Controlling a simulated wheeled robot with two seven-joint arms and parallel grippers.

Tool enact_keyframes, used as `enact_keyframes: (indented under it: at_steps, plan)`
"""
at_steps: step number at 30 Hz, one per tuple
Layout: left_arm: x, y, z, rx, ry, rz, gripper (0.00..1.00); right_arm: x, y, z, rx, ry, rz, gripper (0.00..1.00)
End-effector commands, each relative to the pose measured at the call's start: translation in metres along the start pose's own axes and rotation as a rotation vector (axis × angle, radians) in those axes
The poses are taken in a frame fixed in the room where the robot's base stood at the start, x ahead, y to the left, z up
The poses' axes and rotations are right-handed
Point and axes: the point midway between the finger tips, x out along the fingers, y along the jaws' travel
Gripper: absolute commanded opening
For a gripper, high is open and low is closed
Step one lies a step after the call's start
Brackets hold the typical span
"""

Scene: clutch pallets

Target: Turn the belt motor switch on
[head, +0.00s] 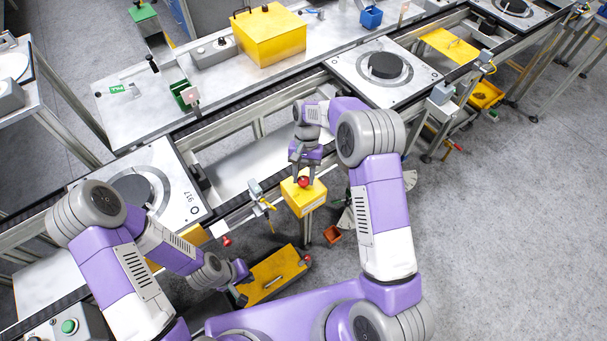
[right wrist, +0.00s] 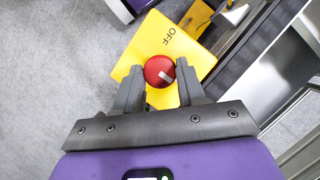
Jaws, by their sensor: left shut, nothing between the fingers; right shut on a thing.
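The belt motor switch is a yellow box (head: 304,198) on a post beside the conveyor, with a round red knob (head: 303,182) on top. In the right wrist view the red knob (right wrist: 160,71) carries a white mark, and the word OFF shows on the yellow face (right wrist: 150,42) beyond it. The white mark points to the lower right there, away from OFF. My right gripper (head: 304,172) is above the box, its fingers shut on the red knob from both sides; it also shows in the right wrist view (right wrist: 162,84). My left gripper (head: 242,287) is shut and empty, low at the left.
A yellow tray or panel (head: 274,272) lies close to my left gripper. Pallets with dark discs sit on the conveyor at left (head: 180,205) and right (head: 415,85). Open floor lies right.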

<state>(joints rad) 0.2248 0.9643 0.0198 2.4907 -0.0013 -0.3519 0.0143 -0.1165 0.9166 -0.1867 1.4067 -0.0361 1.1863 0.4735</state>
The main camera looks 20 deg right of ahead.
Motion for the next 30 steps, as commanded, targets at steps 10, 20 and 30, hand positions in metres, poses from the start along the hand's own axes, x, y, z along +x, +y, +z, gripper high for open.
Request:
enact_keyframes:
  at_steps: [10, 20, 30]
  plan:
    - [-0.0001, 0.0001, 0.0000, 0.000, 0.000, 0.000, 0.00, -0.0014, 0.0000, -0.0005, 0.037, 0.003, -0.017, 0.09]
    - [-0.0001, 0.0001, 0.0000, 0.000, 0.000, 0.000, 0.00, -0.0013, 0.0000, -0.0004, 0.036, 0.003, -0.017, 0.49]
    - [0.0000, 0.0000, 0.0000, 0.000, 0.000, 0.000, 0.00, -0.0004, 0.0002, -0.0002, 0.035, 0.001, -0.015, 0.64]
